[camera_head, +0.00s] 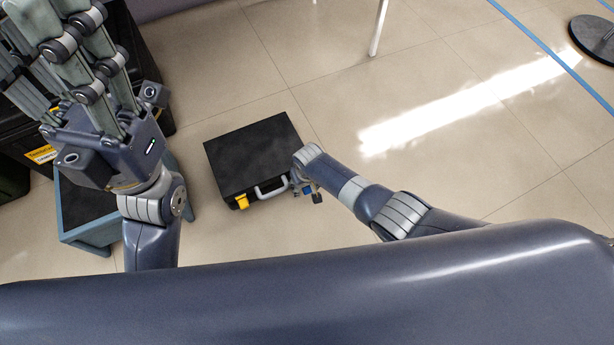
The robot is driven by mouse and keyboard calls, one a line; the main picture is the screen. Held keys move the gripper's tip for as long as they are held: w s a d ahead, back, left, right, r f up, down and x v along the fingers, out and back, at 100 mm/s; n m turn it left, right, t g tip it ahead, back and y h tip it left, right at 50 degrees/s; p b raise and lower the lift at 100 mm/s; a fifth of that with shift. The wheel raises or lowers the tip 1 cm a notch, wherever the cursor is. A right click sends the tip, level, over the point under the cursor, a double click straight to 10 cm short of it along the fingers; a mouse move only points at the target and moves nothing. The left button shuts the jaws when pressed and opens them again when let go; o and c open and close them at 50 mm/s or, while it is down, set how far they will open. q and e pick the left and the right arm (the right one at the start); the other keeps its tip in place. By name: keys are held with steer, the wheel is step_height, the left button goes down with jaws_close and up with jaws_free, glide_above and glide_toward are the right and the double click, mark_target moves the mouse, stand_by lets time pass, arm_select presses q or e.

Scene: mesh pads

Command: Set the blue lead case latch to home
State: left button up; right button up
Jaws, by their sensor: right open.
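A black case (250,150) lies flat on the tiled floor. Its grey handle (271,190) and a yellow latch (242,202) show on its near side. A small bluish part (306,189) shows at the case's near right corner, partly hidden; I cannot tell whether it is the blue latch or part of my gripper. My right gripper (312,193) is open at that corner, mostly hidden beneath its own wrist; contact cannot be told. My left gripper (75,45) is raised at the upper left, away from the case, with its fingertips not clearly shown.
A blue-grey stand with a dark top (85,205) is left of the case, partly behind my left arm. Dark boxes (25,120) stand at the far left. A pale leg (378,28) and a round black base (594,38) are farther back.

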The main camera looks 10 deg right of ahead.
mark_target(308, 192)
step_height(308, 192, up, 11)
steer(key=s, duration=0.1)
steer(key=shift+s+d, duration=0.25)
steer(key=shift+s, duration=0.1)
stand_by(0.3)
steer(key=shift+r, duration=0.1)
